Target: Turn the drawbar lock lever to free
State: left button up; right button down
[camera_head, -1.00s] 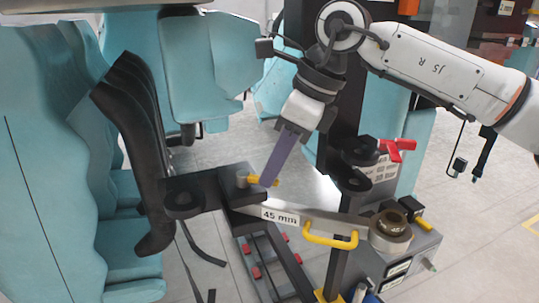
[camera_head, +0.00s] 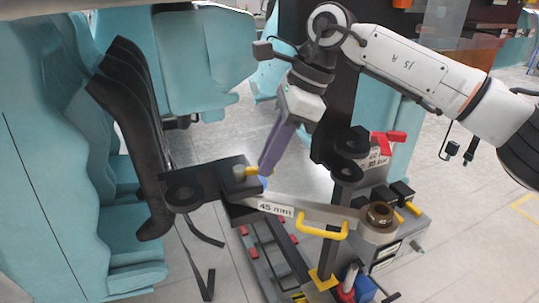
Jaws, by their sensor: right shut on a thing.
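The drawbar lock lever (camera_head: 252,171) is a short yellow bar beside a grey round knob, on top of the black coupling block (camera_head: 232,190). It points to the right in the head view. My right gripper (camera_head: 265,168) comes down from above with its purple-grey fingers tilted. The fingers are shut on the lever's outer end and hide part of it. The drawbar (camera_head: 345,214) is a grey metal bar with a "45 mm" label, running right from the block. My left gripper is out of view.
A yellow loop handle (camera_head: 323,229) stands in front of the bar. A brown-and-grey round fitting (camera_head: 380,214) sits at the bar's right end. A red lever (camera_head: 391,136) is behind it. Teal seats with black armrests (camera_head: 128,125) close off the left side.

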jog(key=shift+r, duration=0.15)
jog(key=c, duration=1.8)
grip_release()
jog(key=v, duration=1)
jog(key=shift+d+b, duration=0.1)
jog(key=shift+b, duration=0.25)
